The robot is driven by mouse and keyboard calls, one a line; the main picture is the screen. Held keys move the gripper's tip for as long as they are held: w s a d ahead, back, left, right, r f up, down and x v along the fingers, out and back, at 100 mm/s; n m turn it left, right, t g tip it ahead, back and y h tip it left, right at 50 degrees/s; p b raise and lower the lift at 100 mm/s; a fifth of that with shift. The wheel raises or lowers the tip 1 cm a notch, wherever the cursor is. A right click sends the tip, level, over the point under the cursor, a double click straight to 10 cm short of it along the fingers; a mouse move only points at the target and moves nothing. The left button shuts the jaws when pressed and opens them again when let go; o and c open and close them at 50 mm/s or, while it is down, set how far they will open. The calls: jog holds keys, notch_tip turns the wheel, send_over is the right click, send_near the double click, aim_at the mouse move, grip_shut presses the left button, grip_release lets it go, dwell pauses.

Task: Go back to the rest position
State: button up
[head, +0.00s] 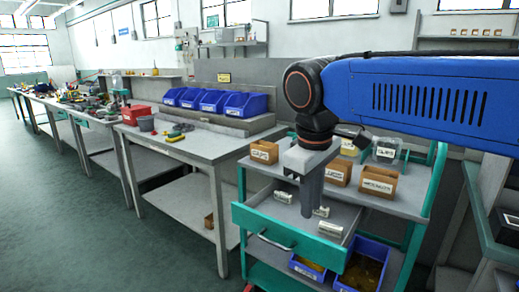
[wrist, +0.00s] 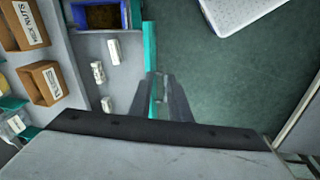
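My gripper (head: 311,213) hangs from my blue arm above the open drawer of a teal and grey cart. In the wrist view my gripper (wrist: 164,78) has its fingers close together at the middle of the palm, over the drawer's teal front edge (wrist: 150,45). I see nothing held between them. The drawer (head: 268,211) holds several small pale parts, including one (head: 329,228) just right of the fingers in the head view. They also show left of the fingers in the wrist view (wrist: 114,51).
The cart top carries several labelled cardboard boxes (head: 378,182) and a clear container (head: 387,149). Blue bins (head: 362,272) sit below the drawer. A workbench (head: 190,146) with blue bins (head: 212,100) stands left of the cart. Green floor (head: 75,225) is open at the left.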

jog(key=s+d+f+m+t, duration=0.1)
jog(key=s+d+f+m, duration=0.3)
jog(key=d+f, duration=0.5)
jog(key=s+d+f+m+t, duration=0.2)
jog(key=s+d+f+m, duration=0.3)
jog(key=s+d+f, duration=0.2)
jog(key=shift+s+d+f+y, duration=0.35)
jog(key=shift+d+f+y, duration=0.05)
jog(key=shift+d+f, duration=0.5)
